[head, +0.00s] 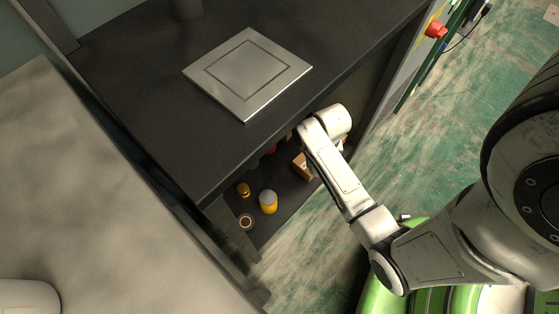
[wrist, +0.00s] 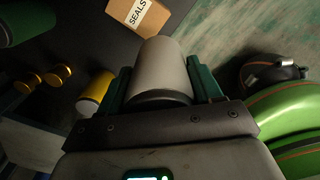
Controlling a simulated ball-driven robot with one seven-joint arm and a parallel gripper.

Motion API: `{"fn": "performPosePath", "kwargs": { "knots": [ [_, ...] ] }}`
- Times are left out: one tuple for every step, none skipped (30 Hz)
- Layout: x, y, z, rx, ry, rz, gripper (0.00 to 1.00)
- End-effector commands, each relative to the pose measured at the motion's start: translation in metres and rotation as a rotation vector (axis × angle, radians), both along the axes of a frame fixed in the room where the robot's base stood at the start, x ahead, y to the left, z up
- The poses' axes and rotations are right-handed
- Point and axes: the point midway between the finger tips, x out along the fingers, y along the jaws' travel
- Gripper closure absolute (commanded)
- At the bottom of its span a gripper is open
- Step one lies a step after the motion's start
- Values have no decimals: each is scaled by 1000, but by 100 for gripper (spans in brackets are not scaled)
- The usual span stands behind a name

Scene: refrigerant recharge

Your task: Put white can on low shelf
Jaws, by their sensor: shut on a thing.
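A white can (wrist: 161,70) is held between the green fingers of my gripper (wrist: 162,84) in the wrist view. My gripper is shut on it. In the head view my arm reaches to the bench's front edge, and the gripper and most of the can are hidden behind the wrist link. The low shelf (head: 288,210) is the dark surface under the bench top; it also shows in the wrist view (wrist: 100,47). I cannot tell whether the can touches the shelf.
A green cylinder (wrist: 22,20) is at the upper left. The bench top (head: 150,95) overhangs the shelf, with a metal plate (head: 291,72) on it.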

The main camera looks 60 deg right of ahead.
Motion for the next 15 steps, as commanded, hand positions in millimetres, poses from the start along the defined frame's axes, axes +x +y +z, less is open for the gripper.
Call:
{"fn": "performPosePath", "kwargs": {
  "knots": [
    [11, 7, -10, -1, -2, 4, 78],
    [16, 10, -13, -2, -2, 3, 78],
    [23, 16, -17, -2, -2, 4, 78],
    [29, 20, -20, -2, -2, 3, 78],
    [34, 24, -23, -2, -2, 4, 78],
    [41, 29, -28, -1, -2, 4, 78],
    [46, 33, -31, -1, -2, 3, 78],
    [50, 37, -36, -1, 0, 3, 78],
    [55, 40, -45, -1, 0, 1, 78],
    [59, 42, -50, -2, -1, 1, 78],
    [62, 45, -55, -1, 0, 2, 78],
    [66, 48, -60, -1, 0, 1, 78],
    [68, 50, -64, -1, 0, 1, 78],
    [71, 52, -67, -2, 0, 1, 78],
    [74, 54, -71, -2, 0, 0, 78]
  ]
}}
